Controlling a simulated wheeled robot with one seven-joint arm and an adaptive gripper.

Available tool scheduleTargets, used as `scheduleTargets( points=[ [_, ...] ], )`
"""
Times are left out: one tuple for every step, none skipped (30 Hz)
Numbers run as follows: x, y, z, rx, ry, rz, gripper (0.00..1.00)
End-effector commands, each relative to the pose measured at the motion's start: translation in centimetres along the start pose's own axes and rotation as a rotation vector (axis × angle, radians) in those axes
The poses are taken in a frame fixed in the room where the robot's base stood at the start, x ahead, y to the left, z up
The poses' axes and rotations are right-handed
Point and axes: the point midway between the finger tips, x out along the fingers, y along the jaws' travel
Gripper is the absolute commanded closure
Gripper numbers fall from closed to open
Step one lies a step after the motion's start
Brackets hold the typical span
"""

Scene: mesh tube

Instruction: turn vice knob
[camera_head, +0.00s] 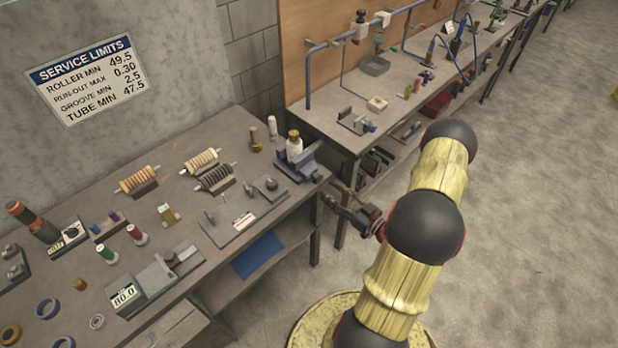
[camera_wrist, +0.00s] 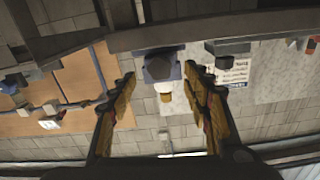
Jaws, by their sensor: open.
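The blue-grey vice (camera_head: 298,165) stands at the right front corner of the near workbench. My gripper (camera_head: 329,198) is just off that corner, in front of and a little below the vice, apart from it. In the wrist view my gripper (camera_wrist: 160,73) is open, its two yellow fingers wide apart with nothing between their pads. The vice (camera_wrist: 163,66) appears upside down beyond the fingertips, with a dark rounded part facing me. I cannot clearly tell the knob from the rest of the vice.
A pale bottle with a yellow-brown cap (camera_head: 294,143) stands by the vice. Coil rollers (camera_head: 214,178) and a plate with fittings (camera_head: 242,216) lie to the left on the near bench (camera_head: 95,300). A second bench (camera_head: 322,118) stands behind. The floor at right is clear.

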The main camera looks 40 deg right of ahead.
Motion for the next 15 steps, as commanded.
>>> scheduleTargets(
  points=[
    [0.0,0.0,-0.1,-0.046,0.003,-0.002,0.51],
    [0.0,0.0,-0.2,-0.071,0.005,-0.002,0.51],
    [0.0,0.0,-0.2,-0.096,0.005,-0.001,0.51],
    [0.1,0.0,-0.2,-0.11,0.006,-0.001,0.51],
    [0.1,0.0,-0.2,-0.119,0.005,-0.001,0.51],
    [0.3,0.0,-0.2,-0.127,0.005,-0.002,0.51],
    [0.5,0.0,-0.2,-0.131,0.005,-0.003,0.51],
    [0.8,-0.1,-0.2,-0.132,0.005,-0.004,0.51],
    [1.2,-0.1,-0.2,-0.132,0.005,-0.004,0.51],
    [1.6,-0.1,-0.2,-0.131,0.005,-0.004,0.51],
    [2.0,-0.1,-0.2,-0.131,0.005,-0.004,0.51],
    [2.6,-0.1,-0.2,-0.131,0.005,-0.005,0.51],
    [3.1,-0.1,-0.2,-0.131,0.005,-0.005,0.51],
    [3.6,-0.1,-0.2,-0.131,0.005,-0.006,0.51],
    [4.2,-0.1,-0.2,-0.131,0.005,-0.005,0.51]
  ],
)
